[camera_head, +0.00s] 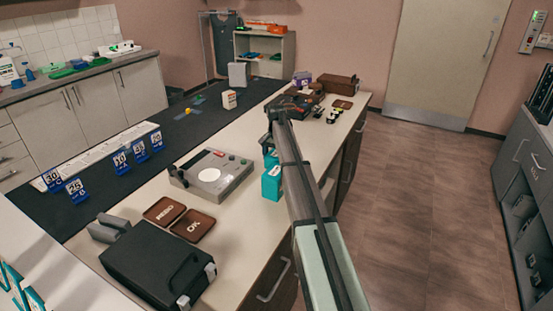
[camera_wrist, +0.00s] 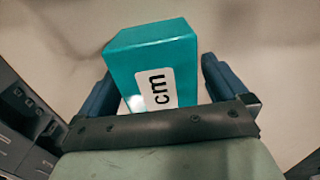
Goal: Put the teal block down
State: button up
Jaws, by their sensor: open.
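The teal block (camera_head: 271,186) stands on the pale counter near its front edge, right of the grey device. In the wrist view the teal block (camera_wrist: 166,52) shows a white label reading "cm". My gripper (camera_head: 270,158) is just above and around the block in the head view. In the wrist view my gripper (camera_wrist: 158,70) is open, with one blue finger on each side of the block. A gap shows between the block and the right finger. The left finger is very close to the block; I cannot tell whether it touches.
The grey device (camera_head: 213,175) with a round white plate stands left of the block. Two brown trays (camera_head: 164,210) (camera_head: 192,226) and a black case (camera_head: 158,266) lie nearer. Dark boxes (camera_head: 303,98) stand at the far end. Blue number cards (camera_head: 140,151) line the dark mat (camera_head: 190,130).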

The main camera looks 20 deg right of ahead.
notch_tip(320, 180, up, 12)
dwell(0.5)
